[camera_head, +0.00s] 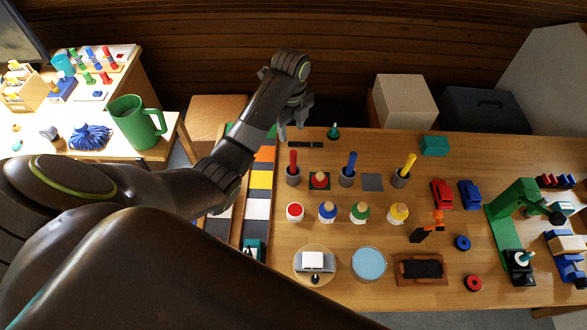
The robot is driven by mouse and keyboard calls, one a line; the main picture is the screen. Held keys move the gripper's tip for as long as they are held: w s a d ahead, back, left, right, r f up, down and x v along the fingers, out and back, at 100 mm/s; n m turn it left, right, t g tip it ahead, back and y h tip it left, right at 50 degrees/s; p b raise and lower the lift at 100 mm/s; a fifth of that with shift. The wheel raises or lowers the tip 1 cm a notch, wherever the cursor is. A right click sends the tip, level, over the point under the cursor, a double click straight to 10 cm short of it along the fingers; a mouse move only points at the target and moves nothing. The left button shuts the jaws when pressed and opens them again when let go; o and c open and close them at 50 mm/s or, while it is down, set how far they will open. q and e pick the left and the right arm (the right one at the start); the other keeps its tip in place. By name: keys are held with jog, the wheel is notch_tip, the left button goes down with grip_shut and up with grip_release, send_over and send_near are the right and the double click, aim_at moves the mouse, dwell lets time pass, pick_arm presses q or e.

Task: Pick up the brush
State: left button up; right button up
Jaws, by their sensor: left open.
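Upright handles stand in small grey cups on the wooden table: a red one (293,160), a blue one (350,162) and a yellow one (408,166). They look like brushes, but I cannot tell which is the task's brush, and their lower ends are hidden in the cups. My left gripper (293,124) is open and empty near the table's back left edge, behind the red handle and apart from it. A dark flat strip (306,144) lies just in front of the gripper. My right gripper is not in view.
Red (295,212), blue, green and yellow pots stand in a row in front of the cups. A green cone (333,131) stands right of my gripper. A green press (510,222) and toy cars are at right. A green jug (137,122) stands on the left table.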

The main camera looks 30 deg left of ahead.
aim_at(293, 153)
pick_arm(q)
jog(key=f+b, duration=0.3)
jog(key=f, duration=0.1)
jog(key=shift+w, duration=0.3)
notch_tip(293, 153, down, 3)
jog(key=b, duration=0.2)
jog(key=shift+s+b, duration=0.1)
jog(key=shift+b, duration=0.25)
jog(key=shift+f+p, duration=0.4)
jog(key=shift+f, duration=1)
jog(key=shift+f+p, duration=0.35)
jog(key=shift+f, duration=0.05)
jog(key=f, duration=0.1)
jog(key=w+f, duration=0.1)
jog(key=f, duration=0.1)
jog(key=shift+p, duration=0.35)
jog(key=shift+f, duration=0.5)
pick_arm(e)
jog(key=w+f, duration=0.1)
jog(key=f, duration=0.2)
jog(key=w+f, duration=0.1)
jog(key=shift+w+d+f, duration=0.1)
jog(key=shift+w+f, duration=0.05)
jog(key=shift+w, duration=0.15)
pick_arm(q)
jog(key=shift+s, duration=0.1)
grip_shut()
